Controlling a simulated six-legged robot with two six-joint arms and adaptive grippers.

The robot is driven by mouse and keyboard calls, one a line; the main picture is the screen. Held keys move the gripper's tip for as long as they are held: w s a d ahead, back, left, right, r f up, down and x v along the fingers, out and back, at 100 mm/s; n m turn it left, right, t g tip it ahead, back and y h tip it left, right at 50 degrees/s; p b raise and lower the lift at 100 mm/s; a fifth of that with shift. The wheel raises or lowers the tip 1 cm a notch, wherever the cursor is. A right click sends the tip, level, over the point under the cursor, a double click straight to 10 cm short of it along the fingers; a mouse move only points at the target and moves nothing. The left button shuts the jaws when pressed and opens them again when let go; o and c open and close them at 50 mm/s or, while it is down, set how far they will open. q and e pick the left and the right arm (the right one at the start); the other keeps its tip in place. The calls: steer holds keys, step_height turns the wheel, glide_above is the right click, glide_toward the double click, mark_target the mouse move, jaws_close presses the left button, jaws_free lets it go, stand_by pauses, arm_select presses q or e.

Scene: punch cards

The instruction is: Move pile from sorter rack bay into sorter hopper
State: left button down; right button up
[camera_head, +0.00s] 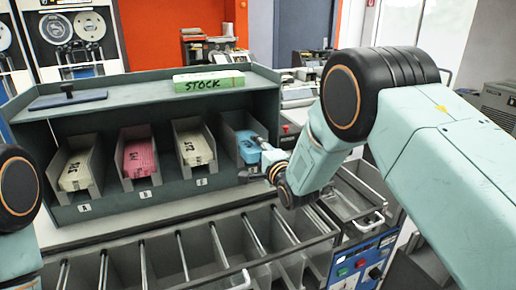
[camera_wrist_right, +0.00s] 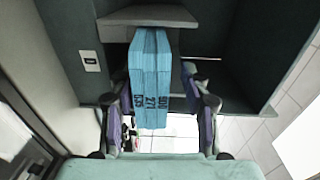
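The grey-green sorter rack (camera_head: 217,190) has several bays, each with a card pile. A blue pile (camera_head: 248,147) lies in the rightmost bay. My right gripper (camera_head: 262,163) is at the front of that bay. In the right wrist view, the blue pile (camera_wrist_right: 150,70) with dark markings stands between the fingers of my right gripper (camera_wrist_right: 156,88). The fingers are apart, with a visible gap on the pile's right side; contact on the left is unclear. My left gripper is out of view. A metal tray (camera_head: 345,205) at the right may be the sorter hopper; I cannot tell for sure.
Other bays hold a cream pile (camera_head: 76,170), a pink pile (camera_head: 140,158) and another cream pile (camera_head: 195,148). A green-edged STOCK block (camera_head: 208,82) and a dark flat plate (camera_head: 68,99) lie on the rack top. Rod-divided pockets (camera_head: 205,250) run along the front.

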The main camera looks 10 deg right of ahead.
steer(key=shift+r+g+p, duration=0.1)
steer(key=shift+g+p, duration=0.2)
steer(key=shift+p, duration=0.1)
steer(key=shift+r+p, duration=0.35)
steer(key=shift+r, duration=0.15)
jaws_close()
stand_by(0.4)
steer(key=shift+r, duration=0.15)
stand_by(0.4)
